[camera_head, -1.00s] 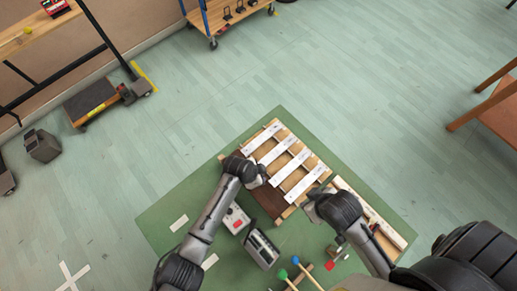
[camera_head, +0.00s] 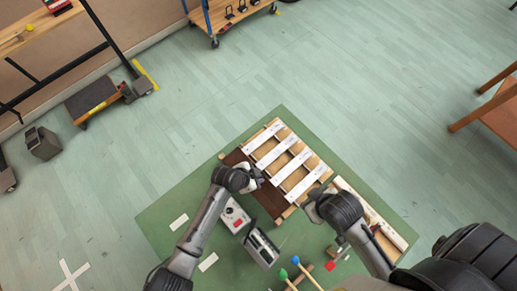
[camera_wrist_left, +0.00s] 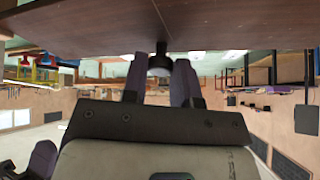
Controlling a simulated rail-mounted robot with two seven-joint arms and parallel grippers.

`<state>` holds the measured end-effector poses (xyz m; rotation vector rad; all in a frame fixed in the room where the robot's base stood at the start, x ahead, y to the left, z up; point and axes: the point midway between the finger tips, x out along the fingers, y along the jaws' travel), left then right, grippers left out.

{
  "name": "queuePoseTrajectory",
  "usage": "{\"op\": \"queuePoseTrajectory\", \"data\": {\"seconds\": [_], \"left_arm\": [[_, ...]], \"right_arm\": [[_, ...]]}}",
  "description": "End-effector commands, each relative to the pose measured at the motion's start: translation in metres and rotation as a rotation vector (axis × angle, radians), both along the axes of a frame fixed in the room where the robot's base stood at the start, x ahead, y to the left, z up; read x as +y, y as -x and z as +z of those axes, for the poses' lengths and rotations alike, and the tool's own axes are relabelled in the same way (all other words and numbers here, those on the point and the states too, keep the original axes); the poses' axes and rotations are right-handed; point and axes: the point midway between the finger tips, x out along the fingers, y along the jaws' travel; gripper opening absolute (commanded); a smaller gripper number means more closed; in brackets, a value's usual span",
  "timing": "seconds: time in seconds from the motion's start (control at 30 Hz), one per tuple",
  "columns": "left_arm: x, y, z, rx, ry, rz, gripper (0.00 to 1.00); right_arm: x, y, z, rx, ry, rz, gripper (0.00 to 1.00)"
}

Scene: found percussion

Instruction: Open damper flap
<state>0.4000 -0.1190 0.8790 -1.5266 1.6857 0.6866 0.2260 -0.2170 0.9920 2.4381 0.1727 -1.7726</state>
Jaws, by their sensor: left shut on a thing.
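The damper flap (camera_head: 266,196) is a dark brown panel along the left side of a wooden frame with several pale bars (camera_head: 298,175). In the left wrist view the brown panel (camera_wrist_left: 240,22) spans the top, with a dark round knob (camera_wrist_left: 159,64) hanging from it on a short stem. My left gripper (camera_head: 257,184) is at the panel's outer edge, its fingers (camera_wrist_left: 160,80) shut on the knob, one on each side. It hides part of the panel in the head view. My right gripper (camera_head: 312,212) is at the frame's lower right corner; its fingers are too small to read.
Mallets with green and blue heads (camera_head: 284,274) lie at the bottom. The green mat (camera_head: 165,222) is mostly clear at left.

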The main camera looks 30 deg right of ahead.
Motion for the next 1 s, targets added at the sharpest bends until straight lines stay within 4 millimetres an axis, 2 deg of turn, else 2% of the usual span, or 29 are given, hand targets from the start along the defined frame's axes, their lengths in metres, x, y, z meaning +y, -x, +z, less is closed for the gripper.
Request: {"op": "queuePoseTrajectory", "data": {"seconds": [0.5,0.7,1.0], "left_arm": [[0.019,0.004,0.006,-0.074,0.307,0.0,0.0],[0.022,0.005,0.009,-0.085,0.355,-0.001,0.0],[0.022,0.005,0.012,-0.088,0.368,-0.001,0.0]], "right_arm": [[0.0,0.0,-0.057,0.0,-0.001,-0.001,0.43],[-0.001,0.0,-0.066,0.001,0.003,0.002,0.43],[-0.002,0.0,-0.067,0.001,0.008,0.005,0.43]]}}
